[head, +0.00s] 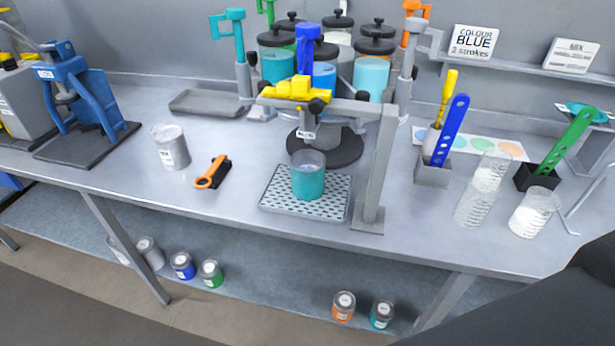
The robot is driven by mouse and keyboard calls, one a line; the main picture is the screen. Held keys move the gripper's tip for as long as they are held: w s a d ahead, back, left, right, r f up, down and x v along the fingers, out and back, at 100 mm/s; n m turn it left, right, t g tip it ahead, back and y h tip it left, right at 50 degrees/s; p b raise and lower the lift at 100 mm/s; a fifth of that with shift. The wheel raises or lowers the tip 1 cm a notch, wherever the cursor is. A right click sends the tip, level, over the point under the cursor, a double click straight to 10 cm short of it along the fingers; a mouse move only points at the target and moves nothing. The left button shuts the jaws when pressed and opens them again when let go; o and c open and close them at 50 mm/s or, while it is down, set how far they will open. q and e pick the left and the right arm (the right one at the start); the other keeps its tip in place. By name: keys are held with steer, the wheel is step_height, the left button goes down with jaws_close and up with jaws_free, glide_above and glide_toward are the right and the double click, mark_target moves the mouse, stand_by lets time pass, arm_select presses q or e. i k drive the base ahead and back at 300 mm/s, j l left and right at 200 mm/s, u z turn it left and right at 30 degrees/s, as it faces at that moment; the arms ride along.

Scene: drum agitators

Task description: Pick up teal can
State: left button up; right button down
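Two things in the head view could be the teal can. A small grey can with a teal band (382,314) stands on the lower shelf under the bench, right of an orange-banded can (343,306). A clear-topped container with a teal lower part (308,182) stands upright on the perforated drip tray (275,198) under the dispenser. Neither of my grippers is in view. A dark shape covers the bottom right corner and hides part of the bench's front there.
Several other cans, including blue (183,265) and green (211,273) ones, stand on the lower shelf (265,285). The bench's front edge overhangs it. A bench leg (443,300) stands right of the teal-banded can. A grey can (171,147) and orange-handled tool (212,173) are on the bench.

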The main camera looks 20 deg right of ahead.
mark_target(308, 167)
steer(key=z, duration=2.1)
steer(key=k+j, duration=0.4)
steer(key=k, duration=0.2)
